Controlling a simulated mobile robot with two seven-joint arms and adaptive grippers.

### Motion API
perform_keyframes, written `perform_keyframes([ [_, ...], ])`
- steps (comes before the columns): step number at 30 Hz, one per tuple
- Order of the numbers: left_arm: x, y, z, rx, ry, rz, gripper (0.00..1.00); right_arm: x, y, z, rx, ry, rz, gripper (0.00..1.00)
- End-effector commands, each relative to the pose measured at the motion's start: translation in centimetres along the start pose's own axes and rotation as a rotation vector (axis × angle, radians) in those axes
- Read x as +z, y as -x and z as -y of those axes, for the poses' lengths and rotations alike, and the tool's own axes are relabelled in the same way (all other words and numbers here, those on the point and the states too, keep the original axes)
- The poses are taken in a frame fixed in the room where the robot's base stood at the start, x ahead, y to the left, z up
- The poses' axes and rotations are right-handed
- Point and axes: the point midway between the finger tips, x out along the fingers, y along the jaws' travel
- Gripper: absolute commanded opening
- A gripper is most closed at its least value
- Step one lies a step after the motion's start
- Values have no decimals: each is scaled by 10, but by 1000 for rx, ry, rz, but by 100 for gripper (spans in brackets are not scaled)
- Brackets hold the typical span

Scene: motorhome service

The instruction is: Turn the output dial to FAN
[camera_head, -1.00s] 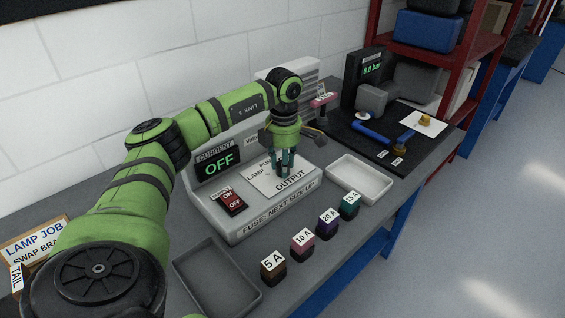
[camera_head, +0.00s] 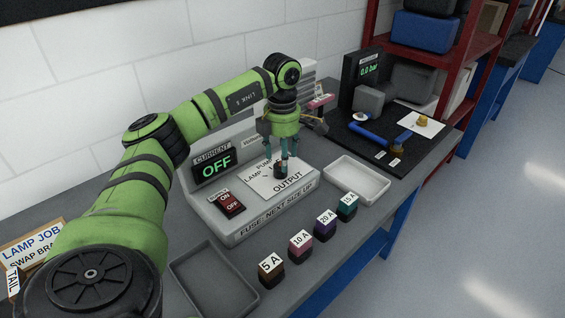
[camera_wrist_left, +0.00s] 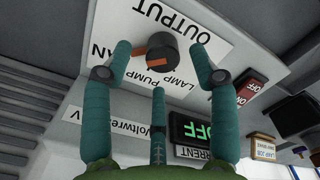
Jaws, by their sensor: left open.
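The output dial (camera_head: 280,171) is a dark round knob on the white OUTPUT label plate (camera_head: 262,186) of the grey panel. In the left wrist view the dial (camera_wrist_left: 160,49) has an orange pointer, which points left toward the partly hidden FAN word, as far as I can tell. LAMP and PUMP print shows below it there. My left gripper (camera_head: 281,158) points down just above the dial, open. Its teal fingers are apart; in the wrist view the gripper (camera_wrist_left: 163,57) has the dial between its fingertips, without visible contact. My right gripper is not in view.
The panel carries a display (camera_head: 215,166) reading OFF and a red ON/OFF switch (camera_head: 230,204). Several fuse blocks stand in front, with the 5 A fuse (camera_head: 271,270) nearest. An empty dark tray (camera_head: 214,282) and white tray (camera_head: 357,178) flank them. A pressure gauge unit (camera_head: 366,75) stands behind right.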

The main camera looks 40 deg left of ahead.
Motion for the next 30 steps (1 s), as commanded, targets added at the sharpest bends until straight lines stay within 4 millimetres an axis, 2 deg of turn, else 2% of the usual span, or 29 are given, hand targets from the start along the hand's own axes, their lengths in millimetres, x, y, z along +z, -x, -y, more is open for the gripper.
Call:
perform_keyframes([
  [1,2,14,0,3,-1,6,60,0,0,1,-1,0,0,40],
  [6,2,50,0,3,-1,6,60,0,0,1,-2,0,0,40],
  [12,3,79,0,2,-2,5,60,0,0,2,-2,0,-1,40],
  [18,3,88,0,2,-2,3,60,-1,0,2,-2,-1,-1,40],
  [30,3,87,0,1,-2,3,60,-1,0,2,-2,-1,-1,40],
])
